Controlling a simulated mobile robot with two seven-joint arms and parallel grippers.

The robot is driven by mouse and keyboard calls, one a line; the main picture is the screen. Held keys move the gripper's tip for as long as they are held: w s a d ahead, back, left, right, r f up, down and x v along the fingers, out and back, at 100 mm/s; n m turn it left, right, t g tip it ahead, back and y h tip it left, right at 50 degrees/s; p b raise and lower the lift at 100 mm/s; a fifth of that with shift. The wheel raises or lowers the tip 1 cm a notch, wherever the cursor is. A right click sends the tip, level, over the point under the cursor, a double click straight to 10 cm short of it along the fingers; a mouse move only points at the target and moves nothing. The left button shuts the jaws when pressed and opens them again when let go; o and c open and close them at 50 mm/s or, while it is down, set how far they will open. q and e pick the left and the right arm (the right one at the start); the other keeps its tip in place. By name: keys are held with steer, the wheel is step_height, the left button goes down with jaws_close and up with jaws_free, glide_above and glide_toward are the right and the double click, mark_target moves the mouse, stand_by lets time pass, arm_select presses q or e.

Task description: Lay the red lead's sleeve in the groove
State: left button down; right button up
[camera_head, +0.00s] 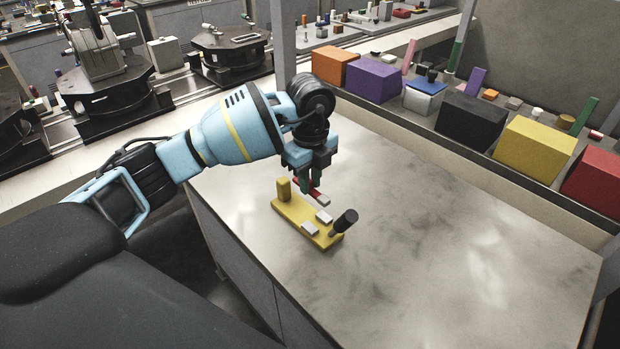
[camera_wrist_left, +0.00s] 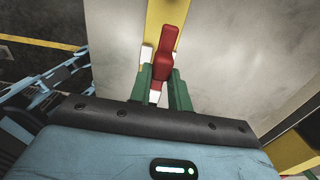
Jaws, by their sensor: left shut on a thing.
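My left gripper (camera_head: 310,184) is shut on the red lead's sleeve (camera_wrist_left: 165,62), just above the far side of the yellow fixture (camera_head: 294,219). In the left wrist view the red piece stands out beyond the green fingers (camera_wrist_left: 161,78), with white showing between them. In the head view the red lead (camera_head: 318,194) slants down to a pale end (camera_head: 323,199). The fixture bears a yellow post (camera_head: 284,188), white blocks (camera_head: 310,229) and a tilted black cylinder (camera_head: 346,221). I cannot make out the groove or whether the sleeve touches the fixture. My right gripper is out of view.
The pale tabletop (camera_head: 450,240) is clear to the right of the fixture. A raised shelf behind holds several coloured boxes, among them a purple box (camera_head: 374,80) and a yellow box (camera_head: 535,148). A grey post (camera_head: 284,45) stands behind my left arm.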

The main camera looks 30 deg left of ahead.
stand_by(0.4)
arm_select(q)
steer(key=shift+r, duration=0.15)
steer(key=shift+f, duration=3.8)
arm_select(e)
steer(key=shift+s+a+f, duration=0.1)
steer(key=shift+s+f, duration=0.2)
arm_select(q)
steer(key=shift+f+b, duration=0.3)
steer(key=shift+f, duration=0.5)
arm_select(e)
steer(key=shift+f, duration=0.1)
arm_select(q)
steer(key=shift+f, duration=0.2)
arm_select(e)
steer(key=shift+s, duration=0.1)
